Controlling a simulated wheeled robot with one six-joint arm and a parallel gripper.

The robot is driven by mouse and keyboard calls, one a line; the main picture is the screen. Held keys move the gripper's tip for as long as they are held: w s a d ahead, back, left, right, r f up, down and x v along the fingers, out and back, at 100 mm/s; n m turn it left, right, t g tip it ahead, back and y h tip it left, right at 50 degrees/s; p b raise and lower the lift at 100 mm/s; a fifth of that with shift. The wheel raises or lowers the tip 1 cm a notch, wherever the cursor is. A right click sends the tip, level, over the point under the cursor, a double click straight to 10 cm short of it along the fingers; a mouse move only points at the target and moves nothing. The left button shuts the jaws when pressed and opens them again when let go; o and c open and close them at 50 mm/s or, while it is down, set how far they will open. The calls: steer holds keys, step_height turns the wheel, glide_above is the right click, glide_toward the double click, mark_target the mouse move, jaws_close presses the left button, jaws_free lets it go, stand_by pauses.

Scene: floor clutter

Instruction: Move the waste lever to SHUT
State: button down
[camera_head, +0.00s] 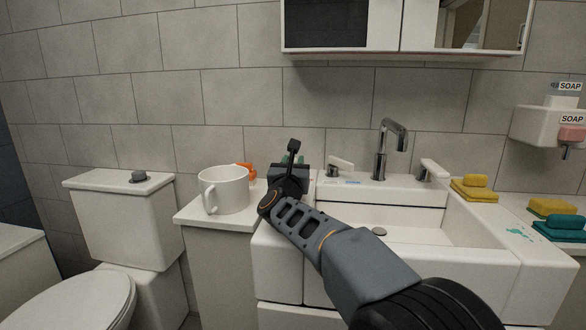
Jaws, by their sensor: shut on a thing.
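My gripper (290,177) is at the left back corner of the white sink (461,233), just left of the left tap handle (340,165). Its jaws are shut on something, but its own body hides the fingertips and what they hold. I cannot make out a waste lever or the word SHUT. Small red and blue marks show on the sink's back ledge, too small to read. The round drain (379,231) shows in the basin below the chrome spout (390,145).
A white mug (223,189) stands on the counter left of my gripper, with an orange thing (246,171) behind it. Yellow sponges or cloths (474,190) lie at the sink's right. A toilet (120,223) stands left. A cabinet (400,51) hangs above.

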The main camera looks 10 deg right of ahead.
steer(key=c, duration=0.8)
jaws_free()
steer(key=shift+c, duration=0.2)
steer(key=r+v, duration=0.1)
steer(key=v, duration=0.4)
steer(key=r+v, duration=0.1)
steer(key=v, duration=0.3)
steer(key=r+p+v, duration=0.1)
steer(key=v, duration=0.4)
steer(key=shift+s+a+f, duration=0.1)
steer(key=shift+s+a, duration=0.25)
steer(key=shift+s, duration=0.25)
